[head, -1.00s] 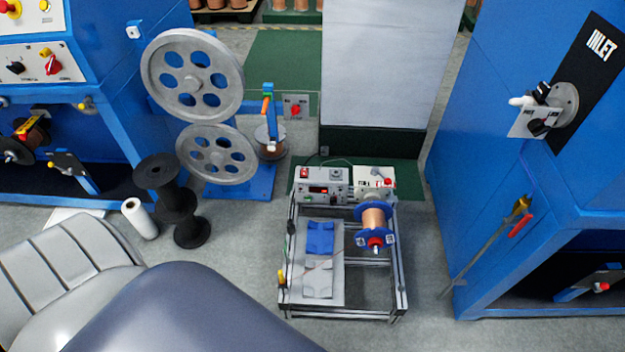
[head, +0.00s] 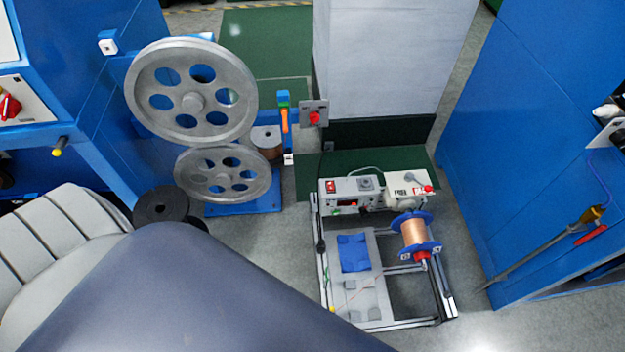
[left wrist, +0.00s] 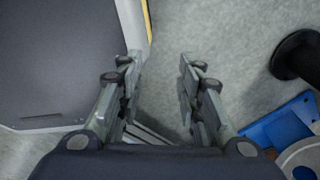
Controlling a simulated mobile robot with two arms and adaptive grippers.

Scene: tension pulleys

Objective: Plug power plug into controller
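The controller (head: 352,192), a small grey box with a red switch, a red display and a knob, sits at the back of a low metal frame. A thin cable loops behind it. A small dark item (head: 321,246) sits at the frame's left rail; I cannot tell whether it is the power plug. No plug can be made out clearly. My left gripper (left wrist: 161,62) shows in the left wrist view, open and empty above grey floor, away from the controller. My right gripper is in neither view.
A copper wire spool (head: 415,235) is on the frame's right side. Two large grey pulleys (head: 192,100) stand left of the frame, with a black spool (head: 160,205) nearby. A blue machine (head: 540,150) stands at right. Floor between frame and machine is mostly clear.

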